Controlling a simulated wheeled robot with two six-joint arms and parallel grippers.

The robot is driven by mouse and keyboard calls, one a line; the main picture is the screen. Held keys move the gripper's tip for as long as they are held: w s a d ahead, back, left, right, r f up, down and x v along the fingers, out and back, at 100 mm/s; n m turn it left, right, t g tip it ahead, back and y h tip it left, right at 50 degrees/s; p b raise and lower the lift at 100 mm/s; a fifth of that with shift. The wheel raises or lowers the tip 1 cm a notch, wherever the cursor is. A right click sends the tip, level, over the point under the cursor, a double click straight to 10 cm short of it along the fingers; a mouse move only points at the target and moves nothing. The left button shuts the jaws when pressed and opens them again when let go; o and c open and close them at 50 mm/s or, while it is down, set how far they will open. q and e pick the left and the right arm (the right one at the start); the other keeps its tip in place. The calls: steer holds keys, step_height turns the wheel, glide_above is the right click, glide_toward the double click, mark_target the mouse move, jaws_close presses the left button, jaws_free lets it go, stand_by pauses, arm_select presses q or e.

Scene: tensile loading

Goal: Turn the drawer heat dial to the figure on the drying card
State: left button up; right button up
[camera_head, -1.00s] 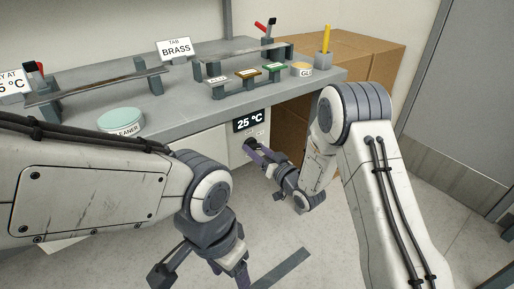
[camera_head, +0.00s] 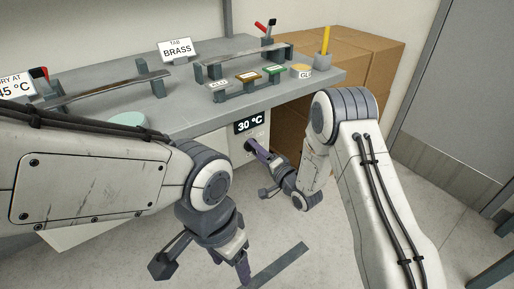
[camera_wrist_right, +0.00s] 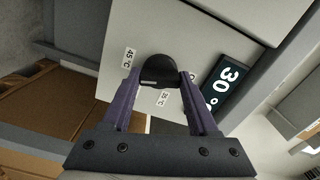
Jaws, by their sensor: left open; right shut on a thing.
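The heat dial (camera_wrist_right: 158,70) is a dark round knob on the pale drawer front; in the right wrist view my right gripper (camera_wrist_right: 158,82) is shut on it, one finger on each side. In the head view my right gripper (camera_head: 252,148) reaches the dial below the display. The display (camera_head: 249,122) reads 30 °C and also shows in the right wrist view (camera_wrist_right: 228,88). Small labels ring the dial, one reading 45 °C (camera_wrist_right: 129,57). The drying card (camera_head: 16,87) at the far left is cut off and shows "RY AT" and "45 °C". My left gripper (camera_head: 228,268) is open and empty above the floor.
Cardboard boxes (camera_head: 365,60) stand behind at the right. Open floor lies in front.

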steer(key=shift+w+d+m+p, duration=0.15)
steer(key=shift+m+p, duration=0.35)
steer(key=shift+m, duration=1.2)
steer(key=o, duration=1.3)
steer(key=shift+o, duration=0.4)
steer(key=v, duration=1)
steer(key=shift+s+p, duration=0.3)
steer(key=shift+p, duration=0.15)
